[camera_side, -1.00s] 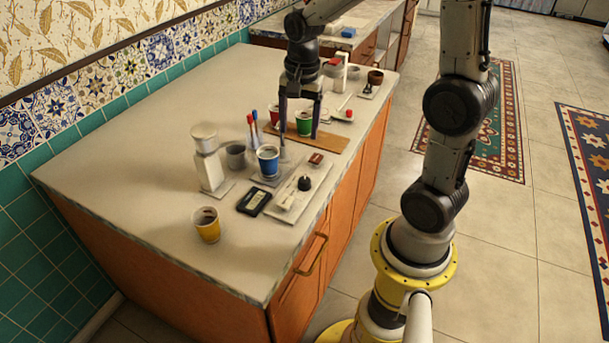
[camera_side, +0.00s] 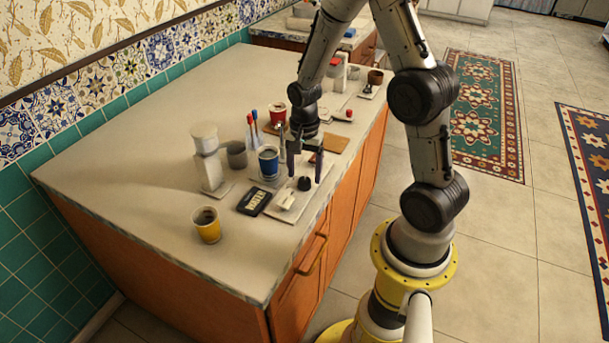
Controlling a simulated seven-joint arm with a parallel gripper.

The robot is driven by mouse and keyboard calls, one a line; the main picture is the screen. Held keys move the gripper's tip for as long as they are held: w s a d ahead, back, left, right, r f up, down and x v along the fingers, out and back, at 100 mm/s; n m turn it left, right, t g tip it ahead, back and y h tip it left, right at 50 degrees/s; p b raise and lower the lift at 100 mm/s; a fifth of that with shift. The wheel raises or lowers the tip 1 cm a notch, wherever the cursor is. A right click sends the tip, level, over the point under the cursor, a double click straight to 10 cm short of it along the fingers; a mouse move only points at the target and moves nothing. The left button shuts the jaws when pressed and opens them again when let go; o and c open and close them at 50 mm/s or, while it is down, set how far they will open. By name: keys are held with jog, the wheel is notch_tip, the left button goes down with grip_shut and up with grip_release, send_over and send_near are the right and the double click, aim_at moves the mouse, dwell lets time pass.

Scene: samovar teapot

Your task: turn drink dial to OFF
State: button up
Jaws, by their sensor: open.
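A black round dial (camera_side: 304,183) sits on a pale flat panel (camera_side: 291,216) near the counter's right edge. A white lever-like piece (camera_side: 285,200) is on the same panel, in front of the dial. My gripper (camera_side: 304,173) points down with its fingers apart, one on each side of the dial in the picture. The fingertips look just above or beside the dial; I cannot tell whether they touch it. Any markings on the panel are too small to read. A small dark-red piece at the panel's far end is partly hidden by my gripper.
A blue cup (camera_side: 268,161) stands just left of my gripper. Red and blue-tipped bottles (camera_side: 251,131) are behind. The counter's front left is clear.

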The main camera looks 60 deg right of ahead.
jog(key=shift+f, duration=0.85)
grip_shut()
